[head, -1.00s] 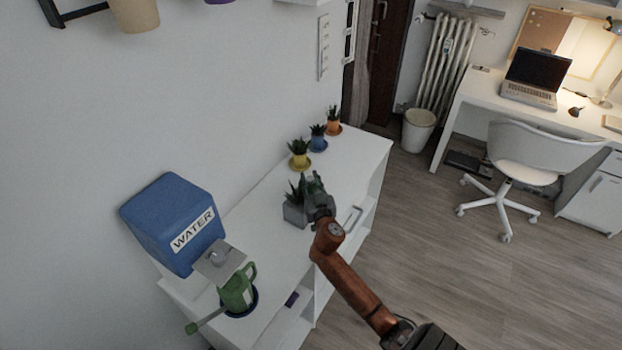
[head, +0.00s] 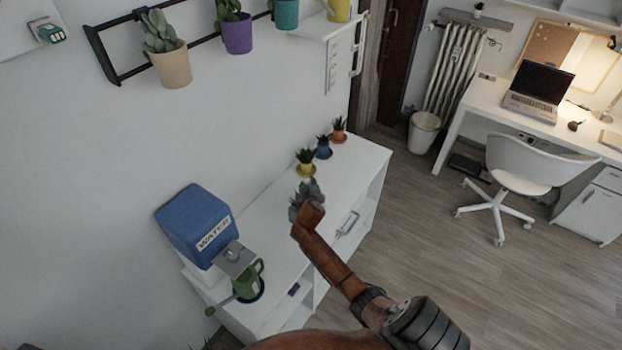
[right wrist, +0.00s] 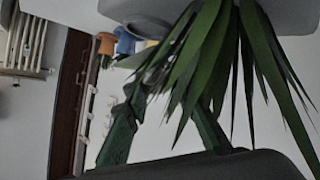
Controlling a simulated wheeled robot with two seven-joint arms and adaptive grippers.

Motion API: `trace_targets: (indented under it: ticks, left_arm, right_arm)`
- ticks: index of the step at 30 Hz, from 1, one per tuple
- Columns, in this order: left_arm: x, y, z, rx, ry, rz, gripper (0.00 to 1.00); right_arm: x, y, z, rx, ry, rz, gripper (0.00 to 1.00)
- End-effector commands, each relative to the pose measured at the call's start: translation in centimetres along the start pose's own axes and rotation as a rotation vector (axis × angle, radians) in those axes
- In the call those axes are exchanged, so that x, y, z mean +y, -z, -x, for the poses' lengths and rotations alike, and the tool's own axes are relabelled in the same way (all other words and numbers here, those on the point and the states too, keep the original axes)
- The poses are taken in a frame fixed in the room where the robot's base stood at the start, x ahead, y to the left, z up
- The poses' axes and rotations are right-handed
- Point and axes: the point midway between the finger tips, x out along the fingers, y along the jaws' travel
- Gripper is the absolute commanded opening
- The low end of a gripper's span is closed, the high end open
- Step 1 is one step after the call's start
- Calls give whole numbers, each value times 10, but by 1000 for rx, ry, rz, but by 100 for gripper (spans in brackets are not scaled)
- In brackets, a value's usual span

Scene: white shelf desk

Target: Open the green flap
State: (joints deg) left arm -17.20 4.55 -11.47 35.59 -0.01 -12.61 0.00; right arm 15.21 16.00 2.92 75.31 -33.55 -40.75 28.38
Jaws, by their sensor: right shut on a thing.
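I cannot clearly identify a green flap. A small wall item with a green face (head: 50,33) shows at the upper left of the head view; whether it has a flap is too small to tell. My right gripper (head: 309,188) is over the white shelf desk, at the grey potted plant (head: 293,213), mostly hidden behind my arm. In the right wrist view, the plant's grey pot (right wrist: 285,42) and long green leaves are close, partly covering the fingers (right wrist: 160,95). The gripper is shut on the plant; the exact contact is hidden. My left gripper is out of view.
Pots (head: 170,65) hang from a wall rail above. A chair (head: 530,165) stands on open floor at right.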

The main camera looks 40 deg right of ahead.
Motion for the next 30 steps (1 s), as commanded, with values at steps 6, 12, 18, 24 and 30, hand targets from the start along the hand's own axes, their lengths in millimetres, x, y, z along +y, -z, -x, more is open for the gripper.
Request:
trace_targets:
  ticks: [6,12,18,24,30]
  left_arm:
    - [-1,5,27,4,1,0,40]
    - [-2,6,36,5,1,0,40]
    - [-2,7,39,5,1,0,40]
    - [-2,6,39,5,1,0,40]
    - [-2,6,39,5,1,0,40]
  right_arm:
    - [-2,9,-2,-88,0,89,0]
    - [-5,8,-5,-138,0,140,0]
    - [-6,7,-6,-160,-1,161,0]
    - [-7,6,-7,-164,-1,165,0]
    - [-6,6,-7,-163,-1,164,23]
